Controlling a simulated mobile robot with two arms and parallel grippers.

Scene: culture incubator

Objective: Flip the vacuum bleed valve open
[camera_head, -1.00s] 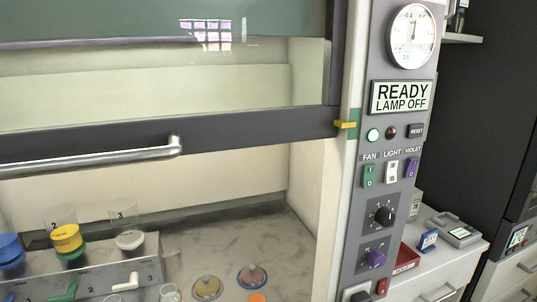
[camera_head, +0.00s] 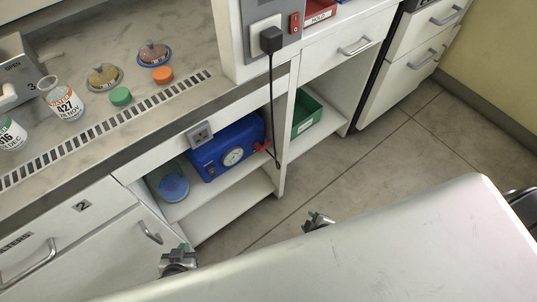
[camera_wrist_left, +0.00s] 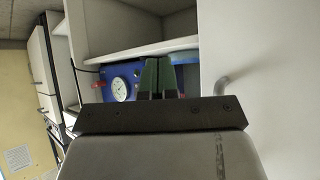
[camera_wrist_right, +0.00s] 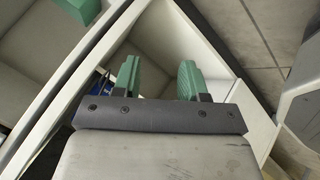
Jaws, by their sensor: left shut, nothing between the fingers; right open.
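A blue vacuum pump box (camera_head: 215,160) with a round white dial gauge (camera_head: 233,157) stands on a shelf under the bench. A red valve handle (camera_head: 263,147) sticks out at its right end. In the left wrist view the box (camera_wrist_left: 138,72), gauge (camera_wrist_left: 120,90) and red handle (camera_wrist_left: 98,85) show beyond the fingers. My left gripper (camera_head: 178,258) is shut and empty, in front of the cabinet and apart from the pump. My right gripper (camera_head: 318,220) is open and empty, apart from the pump; its green fingers show in the right wrist view (camera_wrist_right: 158,72).
A blue round container (camera_head: 173,187) sits left of the pump. A black cord (camera_head: 272,110) hangs from a plug past the valve side. A white upright panel (camera_head: 281,150) separates the pump from a green bin (camera_head: 306,112). Open floor (camera_head: 370,150) lies to the right.

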